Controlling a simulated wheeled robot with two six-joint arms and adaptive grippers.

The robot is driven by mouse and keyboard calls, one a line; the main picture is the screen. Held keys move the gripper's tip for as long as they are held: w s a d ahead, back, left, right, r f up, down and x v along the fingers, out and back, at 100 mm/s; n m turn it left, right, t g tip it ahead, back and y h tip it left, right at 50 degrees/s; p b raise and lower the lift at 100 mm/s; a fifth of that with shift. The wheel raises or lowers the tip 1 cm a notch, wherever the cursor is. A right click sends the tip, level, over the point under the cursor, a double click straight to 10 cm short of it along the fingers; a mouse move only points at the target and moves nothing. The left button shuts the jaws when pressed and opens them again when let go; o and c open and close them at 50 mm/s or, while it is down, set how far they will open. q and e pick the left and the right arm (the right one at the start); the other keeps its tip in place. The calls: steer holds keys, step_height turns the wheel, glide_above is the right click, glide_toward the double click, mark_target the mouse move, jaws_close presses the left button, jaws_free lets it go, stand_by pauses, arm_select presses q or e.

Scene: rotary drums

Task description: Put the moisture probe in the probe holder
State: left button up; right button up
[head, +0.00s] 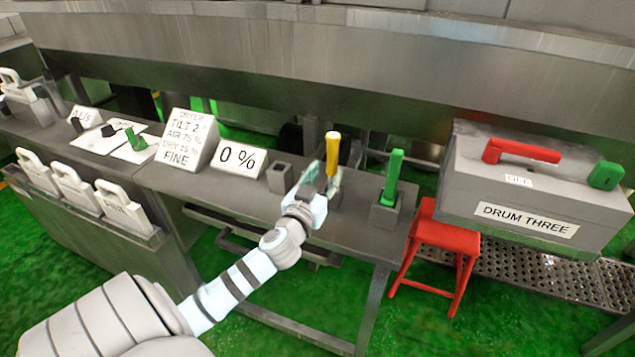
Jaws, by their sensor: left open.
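A yellow-handled upright tool (332,148), which looks like the moisture probe, stands on the grey bench; its lower part and base are hidden by my gripper. My left gripper (323,181) is open at its lower part, with fingers close about it; I cannot tell whether they touch it. A small grey block with a dark opening (279,179) stands empty to the left, beside the "0 %" sign; it may be the probe holder. A green-handled tool (393,174) stands upright in a similar grey block (386,214) to the right. My right gripper is out of view.
The "0 %" sign (241,159) and a dryer notice (187,138) stand left on the bench (230,193). A grey "DRUM THREE" box (520,190) with red and green handles is at right, above a red stool (442,236). White-handled containers (75,188) line the left.

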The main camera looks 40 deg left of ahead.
arm_select(q)
steer(key=v, duration=0.6)
steer(key=shift+s, duration=0.25)
steer(key=shift+d, duration=0.1)
